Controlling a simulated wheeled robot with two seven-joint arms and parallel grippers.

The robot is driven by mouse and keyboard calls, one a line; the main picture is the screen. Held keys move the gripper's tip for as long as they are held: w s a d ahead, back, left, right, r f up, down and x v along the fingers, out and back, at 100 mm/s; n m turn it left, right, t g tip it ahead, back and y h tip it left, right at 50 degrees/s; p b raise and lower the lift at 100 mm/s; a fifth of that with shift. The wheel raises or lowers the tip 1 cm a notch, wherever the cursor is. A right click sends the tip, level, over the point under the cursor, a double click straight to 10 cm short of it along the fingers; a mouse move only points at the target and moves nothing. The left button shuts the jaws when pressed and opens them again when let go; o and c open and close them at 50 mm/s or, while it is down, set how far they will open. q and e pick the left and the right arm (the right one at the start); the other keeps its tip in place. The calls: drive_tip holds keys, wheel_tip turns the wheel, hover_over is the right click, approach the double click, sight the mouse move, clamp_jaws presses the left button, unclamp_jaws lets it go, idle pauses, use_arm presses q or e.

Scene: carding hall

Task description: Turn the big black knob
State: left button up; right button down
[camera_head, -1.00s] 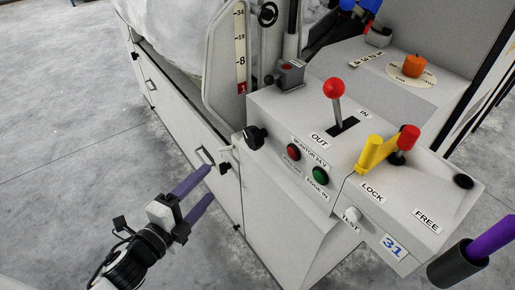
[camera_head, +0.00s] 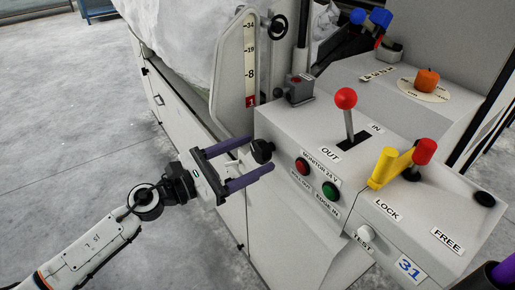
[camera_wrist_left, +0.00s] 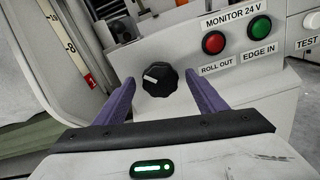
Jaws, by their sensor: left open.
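The big black knob (camera_head: 262,150) sits on the left part of the grey panel's front face. It has a ridged edge and a white pointer mark, which shows in the left wrist view (camera_wrist_left: 158,79), pointing to the left. My left gripper (camera_head: 260,157) is open, its two purple fingers reaching toward the panel. In the left wrist view the fingers (camera_wrist_left: 160,97) stand on either side of the knob with gaps on both sides, so it is not gripped. My right gripper shows only as a purple and dark part (camera_head: 495,272) at the lower right corner; its fingertips are out of frame.
Red (camera_head: 302,166) and green (camera_head: 330,189) buttons sit right of the knob. A red-ball lever (camera_head: 346,99) and a yellow lever piece (camera_head: 388,168) with a red handle stand on top. A scale plate (camera_head: 250,65) rises behind. Open floor lies at left.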

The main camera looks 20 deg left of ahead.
use_arm(q)
drive_tip(key=shift+x, duration=1.1)
drive_tip(key=c, duration=1.1)
drive_tip(key=shift+o, duration=0.3)
drive_tip(key=shift+n, duration=0.3)
